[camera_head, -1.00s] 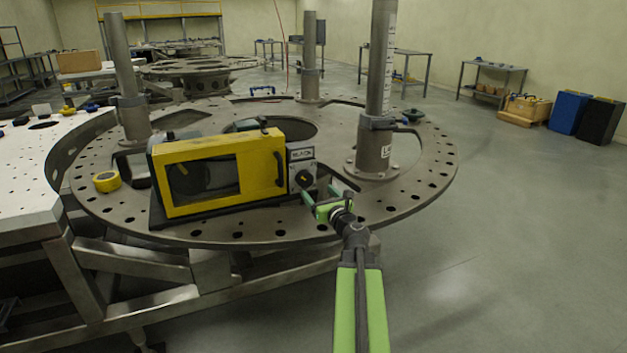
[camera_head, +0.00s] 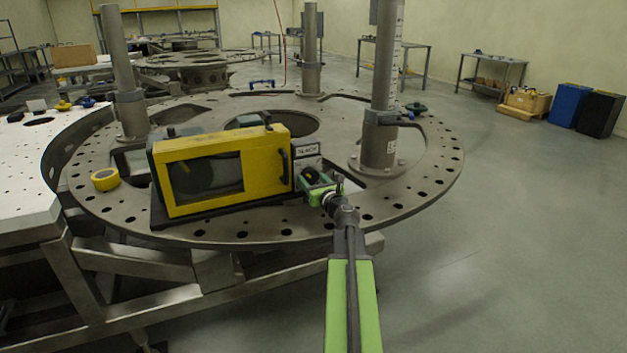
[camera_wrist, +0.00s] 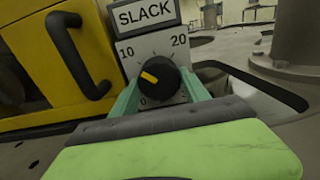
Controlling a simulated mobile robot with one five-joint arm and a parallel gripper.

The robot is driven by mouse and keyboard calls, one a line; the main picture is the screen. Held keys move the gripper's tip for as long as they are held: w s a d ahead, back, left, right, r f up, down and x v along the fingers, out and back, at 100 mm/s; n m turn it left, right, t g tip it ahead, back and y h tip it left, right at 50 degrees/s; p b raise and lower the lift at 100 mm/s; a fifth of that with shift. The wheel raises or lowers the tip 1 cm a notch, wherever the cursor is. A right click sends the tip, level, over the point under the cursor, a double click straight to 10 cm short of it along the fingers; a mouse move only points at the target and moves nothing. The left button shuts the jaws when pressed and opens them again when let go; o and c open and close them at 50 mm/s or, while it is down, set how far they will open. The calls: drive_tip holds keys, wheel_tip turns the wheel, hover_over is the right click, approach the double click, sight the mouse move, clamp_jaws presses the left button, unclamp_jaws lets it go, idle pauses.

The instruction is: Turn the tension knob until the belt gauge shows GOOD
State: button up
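The tension knob (camera_wrist: 160,85) is black with an orange pointer mark, on a white dial plate marked 0, 10 and 20. The mark lies left of the knob's centre, tilted toward the upper left. The belt gauge (camera_wrist: 147,13) above it reads SLACK; it also shows in the head view (camera_head: 307,148). My gripper (camera_head: 317,184) is at the dial plate, its green fingers (camera_wrist: 161,80) apart on the left and right of the knob. I see no clear finger contact with the knob. The knob's lower part and the bottom of the dial are partly hidden.
The yellow windowed housing (camera_head: 222,146) with a black handle stands just left of the dial on the round perforated plate (camera_head: 270,228). A grey post (camera_head: 381,145) rises close on the right.

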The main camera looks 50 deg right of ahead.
drive_tip(key=c, duration=0.7)
drive_tip(key=shift+s+d, duration=0.1)
drive_tip(key=shift+d, duration=0.05)
drive_tip(key=shift+m, duration=0.3)
drive_tip(key=m, duration=0.3)
drive_tip(key=shift+a+m, duration=0.2)
drive_tip(key=shift+m, duration=2.3)
drive_tip(key=o, duration=1.3)
